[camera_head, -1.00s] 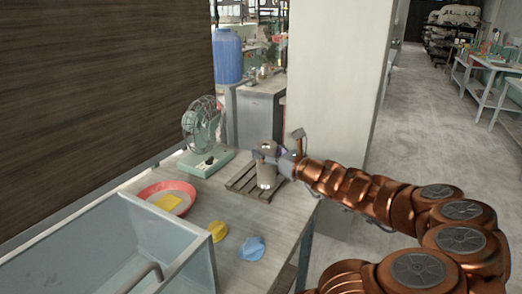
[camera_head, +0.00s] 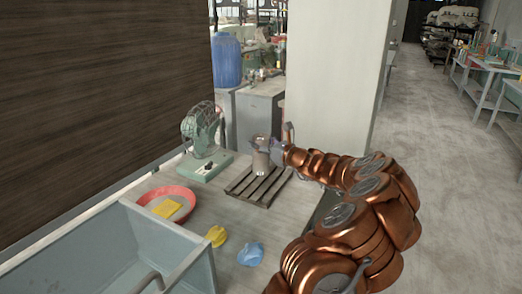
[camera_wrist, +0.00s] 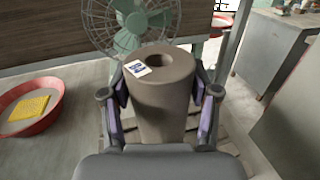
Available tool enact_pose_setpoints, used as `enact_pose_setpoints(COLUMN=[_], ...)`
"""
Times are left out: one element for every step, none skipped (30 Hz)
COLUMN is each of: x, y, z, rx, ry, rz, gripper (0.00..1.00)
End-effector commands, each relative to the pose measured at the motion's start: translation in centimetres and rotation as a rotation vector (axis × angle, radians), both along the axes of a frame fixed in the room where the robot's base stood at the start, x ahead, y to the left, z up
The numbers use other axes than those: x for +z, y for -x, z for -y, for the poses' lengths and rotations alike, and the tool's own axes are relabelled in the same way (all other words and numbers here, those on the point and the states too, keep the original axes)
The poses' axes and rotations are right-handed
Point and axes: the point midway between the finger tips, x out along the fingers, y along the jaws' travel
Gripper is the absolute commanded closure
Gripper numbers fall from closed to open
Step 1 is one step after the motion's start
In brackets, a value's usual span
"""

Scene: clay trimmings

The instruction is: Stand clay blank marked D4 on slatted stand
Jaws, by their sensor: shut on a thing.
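The clay blank (camera_head: 261,161) is a grey-brown cylinder with a hole in its top. In the wrist view the blank (camera_wrist: 165,95) carries a small white label on its top; the mark is too small to read. My gripper (camera_head: 268,155) is shut on it, with a purple-padded finger on each side in the wrist view (camera_wrist: 163,110). The blank is upright over the slatted stand (camera_head: 250,192), a dark wooden rack on the table. I cannot tell whether its base touches the slats; the base is hidden in the wrist view.
A green fan (camera_head: 205,145) stands behind left of the stand. A red basin (camera_head: 150,193) with a yellow sponge (camera_head: 168,208), a yellow lump (camera_head: 216,236) and a blue cloth (camera_head: 251,254) lie nearer. A grey sink (camera_head: 120,250) fills the front left. A pale pillar (camera_head: 335,75) rises behind.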

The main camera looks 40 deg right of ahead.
Motion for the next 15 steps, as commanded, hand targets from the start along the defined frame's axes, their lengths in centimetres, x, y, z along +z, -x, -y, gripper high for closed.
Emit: enact_pose_setpoints(x=[0.1, 0.1, 0.1, 0.1, 0.1, 0.1, 0.1, 0.1, -0.4, -0.8, -1.2, -1.8, -2.2, -2.5, -2.9], y=[-0.2, -0.2, -0.3, -0.4, -0.4, -0.5, -0.7, -0.8, -0.8, -0.8, -0.7, -0.7, -0.7, -0.7, -0.7], z=[0.2, 0.2, 0.3, 0.3, 0.3, 0.4, 0.5, 0.5, 0.5, 0.5, 0.5, 0.5, 0.5, 0.5, 0.5], rx=[0.000, 0.000, 0.001, 0.001, 0.001, 0.001, 0.002, 0.003, 0.003, 0.003, 0.003, 0.003, 0.003, 0.003, 0.002], ry=[0.001, 0.001, 0.001, 0.001, 0.001, 0.001, 0.001, 0.002, -0.001, -0.001, -0.002, -0.001, -0.002, -0.002, -0.001], rz=[0.001, 0.001, 0.001, 0.002, 0.002, 0.002, 0.002, 0.002, 0.002, 0.002, 0.002, 0.003, 0.003, 0.004, 0.004], gripper=[1.00, 1.00, 1.00, 1.00, 1.00, 1.00, 1.00, 1.00, 1.00, 1.00, 1.00, 1.00, 1.00, 1.00, 1.00])
